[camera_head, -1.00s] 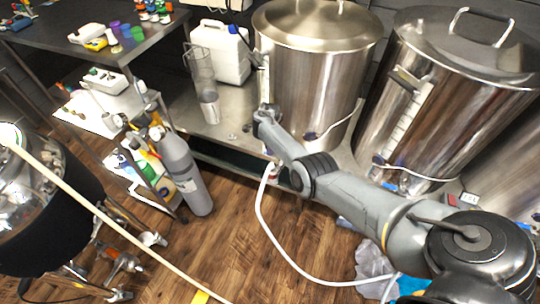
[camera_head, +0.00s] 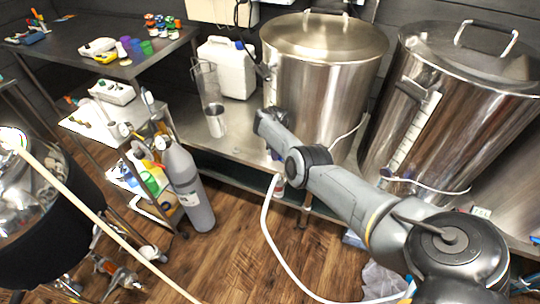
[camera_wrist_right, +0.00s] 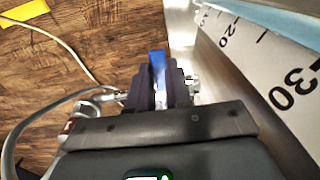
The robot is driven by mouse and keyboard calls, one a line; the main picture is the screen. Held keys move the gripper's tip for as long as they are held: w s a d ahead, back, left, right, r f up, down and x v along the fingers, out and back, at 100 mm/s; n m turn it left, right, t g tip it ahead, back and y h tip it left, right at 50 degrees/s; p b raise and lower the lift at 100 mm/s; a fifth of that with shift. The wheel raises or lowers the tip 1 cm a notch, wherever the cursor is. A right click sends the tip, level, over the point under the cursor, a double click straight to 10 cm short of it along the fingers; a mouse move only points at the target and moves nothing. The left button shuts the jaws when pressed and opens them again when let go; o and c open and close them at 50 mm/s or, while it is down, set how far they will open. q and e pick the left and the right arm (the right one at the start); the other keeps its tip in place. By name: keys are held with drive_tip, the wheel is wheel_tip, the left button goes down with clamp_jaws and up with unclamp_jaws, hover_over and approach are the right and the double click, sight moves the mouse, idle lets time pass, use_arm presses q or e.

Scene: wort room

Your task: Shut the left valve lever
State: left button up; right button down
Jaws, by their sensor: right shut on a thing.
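The left steel kettle (camera_head: 335,85) stands on the metal bench, and my right arm reaches to its lower front. In the right wrist view, my right gripper (camera_wrist_right: 158,88) is shut on the blue valve lever (camera_wrist_right: 157,60), whose blue end sticks out beyond the fingers. Metal valve fittings (camera_wrist_right: 193,83) show beside the fingers. The kettle wall with its number scale (camera_wrist_right: 270,65) rises close on the right. In the head view, my own wrist hides the lever and the fingertips. My left gripper is not in view.
A second kettle (camera_head: 455,110) stands to the right. A white hose (camera_head: 268,225) hangs from the valve area to the floor. A clear cylinder (camera_head: 215,118) and a white jug (camera_head: 228,70) stand left of the kettle. A grey gas bottle (camera_head: 190,185) stands on the floor.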

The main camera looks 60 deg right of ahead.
idle(0.3)
drive_tip(key=c, duration=1)
unclamp_jaws()
drive_tip(key=shift+c, duration=0.2)
drive_tip(key=shift+r, duration=0.2)
wheel_tip(320, 180, up, 10)
drive_tip(key=p, duration=0.5)
drive_tip(key=shift+r, duration=0.15)
drive_tip(key=shift+s+r, duration=0.1)
